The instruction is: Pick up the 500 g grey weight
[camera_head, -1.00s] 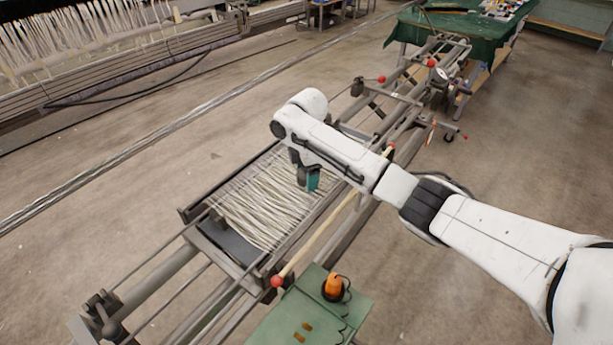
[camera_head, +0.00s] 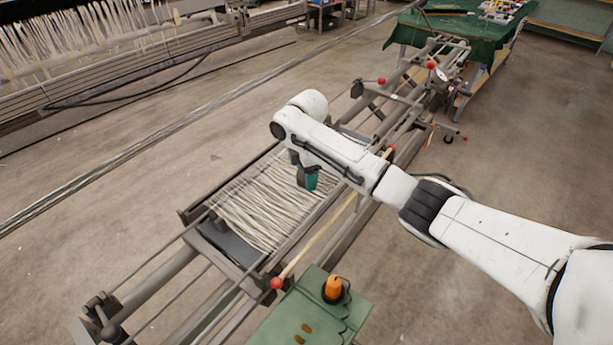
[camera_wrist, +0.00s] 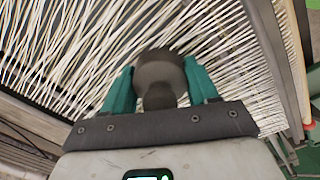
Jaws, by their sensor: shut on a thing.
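The grey weight (camera_wrist: 158,70) is a dark grey, round-bodied piece with a narrower knob, seen between the teal fingers of my gripper (camera_wrist: 160,85) in the wrist view. The fingers are shut on it, one on each side. White threads show behind it; I cannot tell whether it touches them. In the head view my gripper (camera_head: 310,180) hangs over the right part of the thread bed, and the weight is not clearly visible there.
White warp threads (camera_head: 262,208) stretch across the dark metal frame. A green table (camera_head: 310,312) with an orange object (camera_head: 333,287) stands in front. Red knobs (camera_head: 277,283) stick out from the frame. A green-covered table (camera_head: 460,28) stands at the back right. Open floor lies to the right.

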